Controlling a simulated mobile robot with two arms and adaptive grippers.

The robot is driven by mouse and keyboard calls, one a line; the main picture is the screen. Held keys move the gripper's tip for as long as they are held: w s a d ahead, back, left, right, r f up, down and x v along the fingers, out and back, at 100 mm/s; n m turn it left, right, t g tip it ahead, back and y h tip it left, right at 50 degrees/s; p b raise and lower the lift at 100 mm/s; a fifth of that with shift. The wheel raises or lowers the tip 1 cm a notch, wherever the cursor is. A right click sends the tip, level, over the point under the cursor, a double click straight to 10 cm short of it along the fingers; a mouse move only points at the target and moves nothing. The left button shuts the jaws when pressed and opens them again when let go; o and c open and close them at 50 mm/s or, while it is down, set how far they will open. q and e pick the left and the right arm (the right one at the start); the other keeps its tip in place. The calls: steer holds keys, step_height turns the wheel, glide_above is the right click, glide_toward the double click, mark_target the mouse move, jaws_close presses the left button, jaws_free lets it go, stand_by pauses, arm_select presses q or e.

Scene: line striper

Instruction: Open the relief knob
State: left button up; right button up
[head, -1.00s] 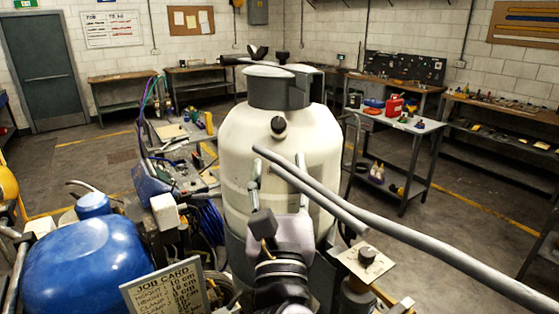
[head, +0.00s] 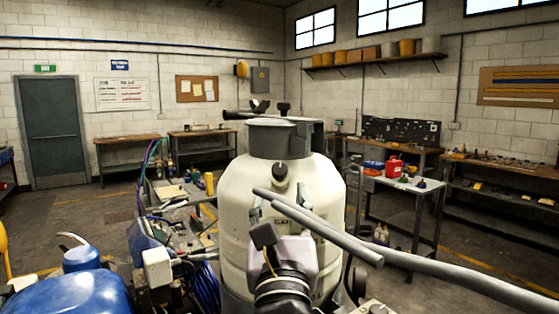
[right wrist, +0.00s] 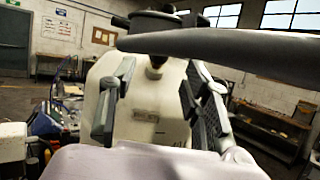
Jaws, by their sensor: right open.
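A white tank (head: 318,185) stands upright in the middle of the head view. A small black knob (head: 280,170) sits on its front shoulder; it looks like the relief knob, and its lower part shows in the right wrist view (right wrist: 154,66). Another black knob (head: 283,107) stands above the tank's grey collar. My right gripper (head: 279,207) is open and empty in front of the tank, below the shoulder knob. In the right wrist view its two fingers (right wrist: 157,95) stand apart with the tank wall beyond. My left gripper is not in view.
Grey handlebars (head: 420,265) cross close in front of the tank and gripper, and cover the knob's upper part in the right wrist view. A blue tank (head: 70,296) is at lower left.

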mark_target(280, 172)
steer(key=p+x, duration=0.2)
steer(key=x, duration=0.6)
steer(key=shift+r+p, duration=0.1)
steer(key=shift+p, duration=0.2)
steer(key=shift+w+r, duration=0.15)
steer(key=shift+w, duration=0.3)
steer(key=shift+c, duration=0.4)
jaws_close()
